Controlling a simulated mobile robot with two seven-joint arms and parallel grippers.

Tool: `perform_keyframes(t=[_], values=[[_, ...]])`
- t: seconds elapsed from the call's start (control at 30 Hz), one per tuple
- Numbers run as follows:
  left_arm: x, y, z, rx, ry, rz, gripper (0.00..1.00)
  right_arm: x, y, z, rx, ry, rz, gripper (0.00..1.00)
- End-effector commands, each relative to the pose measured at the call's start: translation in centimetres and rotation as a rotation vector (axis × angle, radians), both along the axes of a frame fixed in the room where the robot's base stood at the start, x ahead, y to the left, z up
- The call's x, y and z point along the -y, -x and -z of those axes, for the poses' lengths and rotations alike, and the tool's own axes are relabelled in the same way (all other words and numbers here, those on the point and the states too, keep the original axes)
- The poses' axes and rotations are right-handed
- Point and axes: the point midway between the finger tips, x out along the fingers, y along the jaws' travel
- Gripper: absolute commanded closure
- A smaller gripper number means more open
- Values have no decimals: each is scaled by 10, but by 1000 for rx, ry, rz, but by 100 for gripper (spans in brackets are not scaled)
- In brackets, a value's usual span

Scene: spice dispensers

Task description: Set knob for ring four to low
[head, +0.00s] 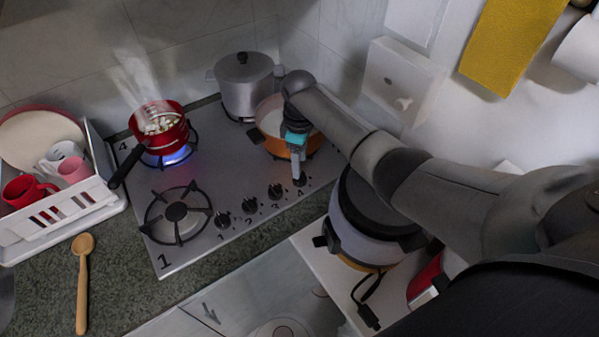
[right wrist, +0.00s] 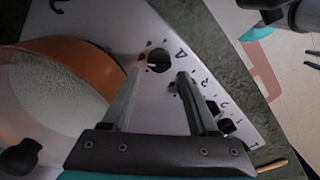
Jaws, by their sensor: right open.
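Ring four's knob (right wrist: 158,60) is round and black. It shows in the right wrist view beside the printed 4, ahead of and between my right fingertips. I cannot read its exact setting. My right gripper (right wrist: 158,74) is open with nothing between its fingers; in the head view it points down over the right end of the knob row (head: 299,180) and hides this knob. Ring four (head: 165,156), at the back left, burns with a blue flame. A red pot (head: 160,118) stands on it and steams. My left gripper does not show in the head view.
An orange pan (head: 270,120) sits close beside my right gripper, with a grey lidded pot (head: 245,85) behind it. Other knobs (head: 250,204) line the front edge to the left. A cooker (head: 370,225) stands right of the hob. The front-left ring (head: 177,211) is empty.

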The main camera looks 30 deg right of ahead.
Motion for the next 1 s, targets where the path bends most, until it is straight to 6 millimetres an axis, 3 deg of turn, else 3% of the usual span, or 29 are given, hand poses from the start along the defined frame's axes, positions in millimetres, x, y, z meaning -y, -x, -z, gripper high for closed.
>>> perform_keyframes(t=[0.13,0.3,0.7,1.0], values=[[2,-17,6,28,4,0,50,0,1,26,-2,-1,1,40],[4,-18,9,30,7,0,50,-1,0,41,0,-1,0,40],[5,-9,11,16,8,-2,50,0,0,46,1,0,0,40],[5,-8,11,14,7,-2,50,0,0,46,1,-1,0,74]])
